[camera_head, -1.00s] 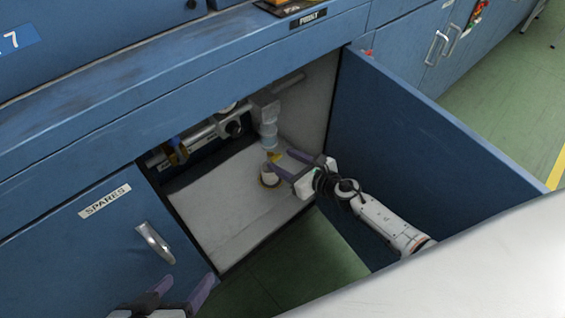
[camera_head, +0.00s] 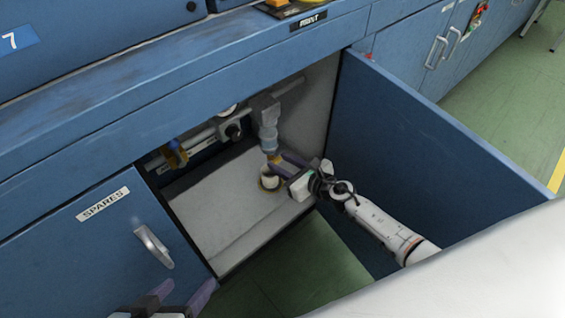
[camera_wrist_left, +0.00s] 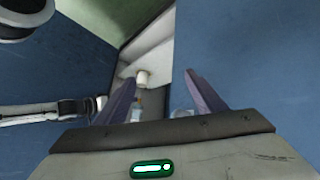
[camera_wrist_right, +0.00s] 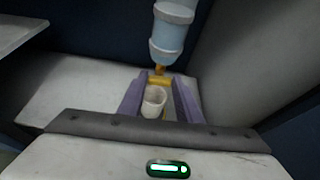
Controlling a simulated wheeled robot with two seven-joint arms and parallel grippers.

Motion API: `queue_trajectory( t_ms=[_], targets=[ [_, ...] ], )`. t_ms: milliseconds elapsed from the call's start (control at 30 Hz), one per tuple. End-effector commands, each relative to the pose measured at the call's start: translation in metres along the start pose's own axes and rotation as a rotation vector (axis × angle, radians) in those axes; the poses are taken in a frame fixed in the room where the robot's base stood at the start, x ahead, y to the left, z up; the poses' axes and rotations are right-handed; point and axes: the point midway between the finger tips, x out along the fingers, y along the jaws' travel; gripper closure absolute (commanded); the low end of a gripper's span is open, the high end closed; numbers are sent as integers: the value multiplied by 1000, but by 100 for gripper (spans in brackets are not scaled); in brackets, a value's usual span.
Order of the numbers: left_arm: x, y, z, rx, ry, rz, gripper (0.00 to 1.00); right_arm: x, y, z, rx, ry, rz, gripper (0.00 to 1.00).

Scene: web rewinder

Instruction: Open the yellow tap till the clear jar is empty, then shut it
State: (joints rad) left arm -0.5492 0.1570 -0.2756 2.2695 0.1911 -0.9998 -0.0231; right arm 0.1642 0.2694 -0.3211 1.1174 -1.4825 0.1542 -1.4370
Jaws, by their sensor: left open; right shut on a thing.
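The clear jar (camera_head: 268,137) hangs inside the open cabinet; in the right wrist view its bowl (camera_wrist_right: 168,38) looks pale blue. The yellow tap (camera_wrist_right: 159,77) is under the jar, between the fingertips of my right gripper (camera_wrist_right: 160,84). My right gripper also shows in the head view (camera_head: 279,163), shut on the tap. A white cup (camera_wrist_right: 153,102) stands on the cabinet floor below the tap; it also shows in the head view (camera_head: 269,180). My left gripper (camera_head: 183,293) is open and empty, outside the cabinet by the SPARES door. The liquid level in the jar cannot be made out.
The open blue door (camera_head: 425,140) stands to the right of my right arm. The SPARES door (camera_head: 95,240) with its metal handle (camera_head: 154,246) is shut on the left. Pipes and a gauge (camera_head: 233,130) run along the cabinet's back. The cabinet floor (camera_head: 215,205) left of the cup is clear.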

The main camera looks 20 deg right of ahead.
Motion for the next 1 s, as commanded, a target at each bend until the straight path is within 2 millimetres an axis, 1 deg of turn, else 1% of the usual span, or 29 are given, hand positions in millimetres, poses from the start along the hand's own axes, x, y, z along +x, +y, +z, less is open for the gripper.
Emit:
queue_trajectory(
  t_ms=[233,600,800,1000],
  targets=[
    [-2,0,-4,-2,12,-4,37,0,3,0,-140,2,-55,91],
    [-4,-2,-1,-10,17,-10,37,0,8,-3,-388,3,-159,91],
    [-4,-2,2,-14,13,-11,37,1,9,-3,-478,2,-196,91],
    [-4,-2,2,-14,13,-12,37,1,10,-4,-524,2,-216,91]
  ],
)
